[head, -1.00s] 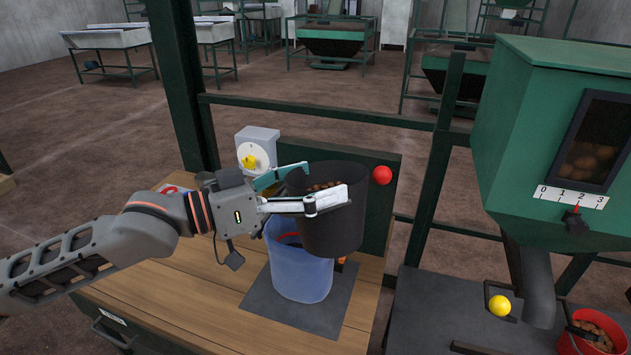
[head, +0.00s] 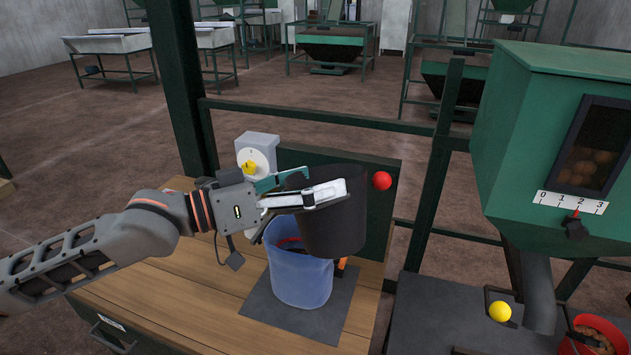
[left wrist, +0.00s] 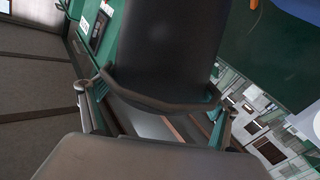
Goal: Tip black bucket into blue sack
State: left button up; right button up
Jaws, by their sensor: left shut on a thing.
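My left gripper (head: 300,188) is shut on the black bucket (head: 337,215), with its fingers around the bucket's upper part. The bucket is held in the air above the blue sack (head: 299,270), overlapping its right rear side in the head view. The bucket is tilted a little, and its contents are hidden behind the gripper. In the left wrist view the dark bucket (left wrist: 165,45) fills the space between the fingers. The blue sack stands open on a dark mat (head: 258,301) on the wooden bench. My right gripper is not in view.
A green hopper (head: 520,130) with a chute is at right. A red bucket (head: 607,328) stands below at far right. A green post (head: 432,190) separates the two sides.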

aim_at(306, 179)
pick_arm(q)
jog(key=shift+w+a+r+n, duration=0.2)
jog(key=shift+w+n, duration=0.1)
jog(key=shift+n, duration=0.25)
jog(key=shift+w+a+r+n, duration=0.15)
jog(key=shift+w+n, duration=0.1)
jog(key=shift+n, duration=0.3)
jog(key=shift+w+f+n, duration=0.15)
jog(key=shift+w+n, duration=0.1)
jog(key=shift+n, duration=0.55)
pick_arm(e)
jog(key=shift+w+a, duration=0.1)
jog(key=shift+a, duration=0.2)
pick_arm(q)
jog(key=shift+w+f+n+b, duration=0.15)
jog(key=shift+n+b, duration=0.2)
jog(key=shift+n, duration=0.35)
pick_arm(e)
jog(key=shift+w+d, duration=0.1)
pick_arm(q)
jog(key=shift+w+a+f+n+b, duration=0.1)
jog(key=shift+w+f+n+b, duration=0.1)
jog(key=shift+n+b, duration=0.15)
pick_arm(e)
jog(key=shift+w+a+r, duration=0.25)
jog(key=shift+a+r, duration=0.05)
